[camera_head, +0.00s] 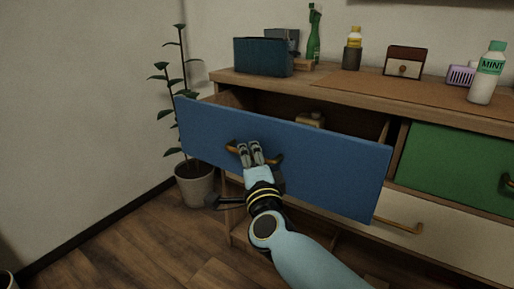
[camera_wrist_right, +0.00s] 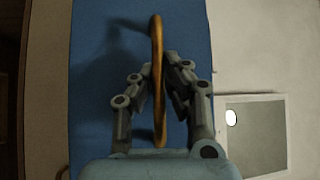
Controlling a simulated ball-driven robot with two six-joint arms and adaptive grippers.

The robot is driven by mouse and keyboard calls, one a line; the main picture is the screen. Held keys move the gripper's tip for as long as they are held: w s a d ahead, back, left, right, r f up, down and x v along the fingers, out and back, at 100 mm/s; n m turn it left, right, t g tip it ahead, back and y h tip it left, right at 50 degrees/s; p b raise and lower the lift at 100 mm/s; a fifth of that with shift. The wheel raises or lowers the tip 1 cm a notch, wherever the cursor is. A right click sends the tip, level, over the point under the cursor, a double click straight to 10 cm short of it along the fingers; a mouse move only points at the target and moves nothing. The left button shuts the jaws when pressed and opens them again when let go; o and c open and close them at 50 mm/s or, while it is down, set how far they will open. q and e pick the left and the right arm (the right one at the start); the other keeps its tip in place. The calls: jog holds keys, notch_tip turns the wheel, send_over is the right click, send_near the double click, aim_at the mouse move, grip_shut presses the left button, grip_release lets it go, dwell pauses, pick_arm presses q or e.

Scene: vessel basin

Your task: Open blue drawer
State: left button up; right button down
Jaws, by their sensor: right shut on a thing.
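The blue drawer (camera_head: 310,165) is pulled out from the cabinet, and its open top shows a small light-brown object (camera_head: 311,119) inside. Its brass handle (camera_head: 231,147) is on the front face. My right gripper (camera_head: 250,150) is shut on this handle. In the right wrist view the handle (camera_wrist_right: 157,60) runs upright between the two fingers of the right gripper (camera_wrist_right: 162,75), with the blue drawer front (camera_wrist_right: 95,90) behind it. My left gripper is not in view.
A green drawer (camera_head: 455,165) and a white drawer with a brass handle (camera_head: 445,240) are shut beside and below. Bottles, boxes and a dark blue container (camera_head: 262,57) stand on the cabinet top (camera_head: 230,76). A potted plant (camera_head: 195,185) stands left of the drawer.

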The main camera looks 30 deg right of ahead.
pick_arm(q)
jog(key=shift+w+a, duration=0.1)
pick_arm(e)
jog(key=shift+s+a+f, duration=0.3)
jog(key=shift+s+a, duration=0.05)
jog(key=shift+a, duration=0.15)
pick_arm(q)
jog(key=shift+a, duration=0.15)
pick_arm(e)
jog(key=c, duration=1.6)
grip_release()
jog(key=shift+o, duration=1.1)
jog(key=shift+d, duration=0.1)
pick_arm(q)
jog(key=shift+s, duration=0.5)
pick_arm(e)
jog(key=shift+w+r, duration=0.1)
jog(key=shift+r, duration=0.05)
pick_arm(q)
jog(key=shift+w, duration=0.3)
pick_arm(e)
jog(key=v, duration=0.7)
jog(key=shift+s, duration=0.3)
